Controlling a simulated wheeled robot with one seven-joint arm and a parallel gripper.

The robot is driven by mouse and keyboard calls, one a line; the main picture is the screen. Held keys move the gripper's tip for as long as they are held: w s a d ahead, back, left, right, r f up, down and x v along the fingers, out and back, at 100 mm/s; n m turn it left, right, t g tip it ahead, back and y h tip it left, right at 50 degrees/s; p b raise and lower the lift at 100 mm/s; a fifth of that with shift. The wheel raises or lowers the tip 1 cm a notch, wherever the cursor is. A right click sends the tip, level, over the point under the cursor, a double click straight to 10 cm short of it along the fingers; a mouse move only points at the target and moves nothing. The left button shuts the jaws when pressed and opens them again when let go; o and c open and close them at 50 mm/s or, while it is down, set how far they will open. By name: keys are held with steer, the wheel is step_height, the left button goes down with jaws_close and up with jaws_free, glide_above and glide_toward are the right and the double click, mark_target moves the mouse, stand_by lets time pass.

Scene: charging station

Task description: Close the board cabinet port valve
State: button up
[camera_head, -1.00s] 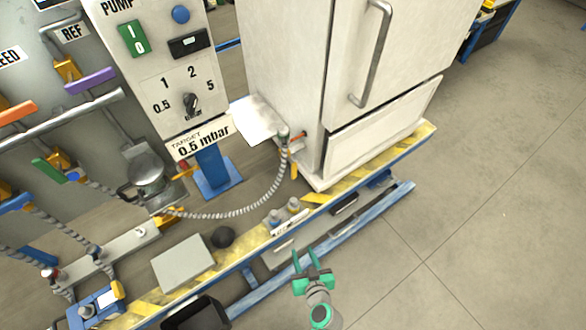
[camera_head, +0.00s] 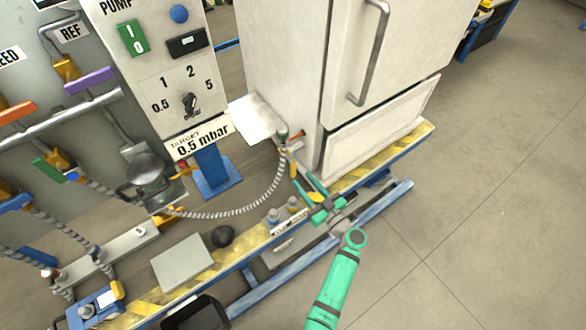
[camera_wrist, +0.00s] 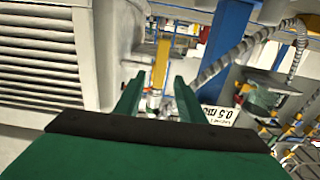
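The white board cabinet (camera_head: 300,80) stands at the back. On its lower left side is the port, where a grey ribbed hose (camera_head: 240,212) joins. The port valve's yellow lever (camera_head: 292,166) hangs down there, with an orange piece (camera_head: 297,139) above it. My gripper (camera_head: 305,179) is in front of the port, fingers pointing toward it. In the wrist view the green fingers (camera_wrist: 157,88) are spread and empty. The yellow lever (camera_wrist: 162,64) shows upright beyond and between the fingertips. I cannot tell whether a finger touches it.
A yellow-and-black striped platform edge (camera_head: 260,258) and blue rail (camera_head: 375,210) run below the cabinet. The pump panel (camera_head: 165,70) stands left of it. A grey box (camera_head: 182,263) and dark ball (camera_head: 223,236) lie on the platform. The floor (camera_head: 480,200) at right is clear.

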mark_target(294, 170)
steer(key=x, duration=0.7)
steer(key=shift+w+a, duration=0.15)
steer(key=shift+w, duration=0.05)
jaws_close()
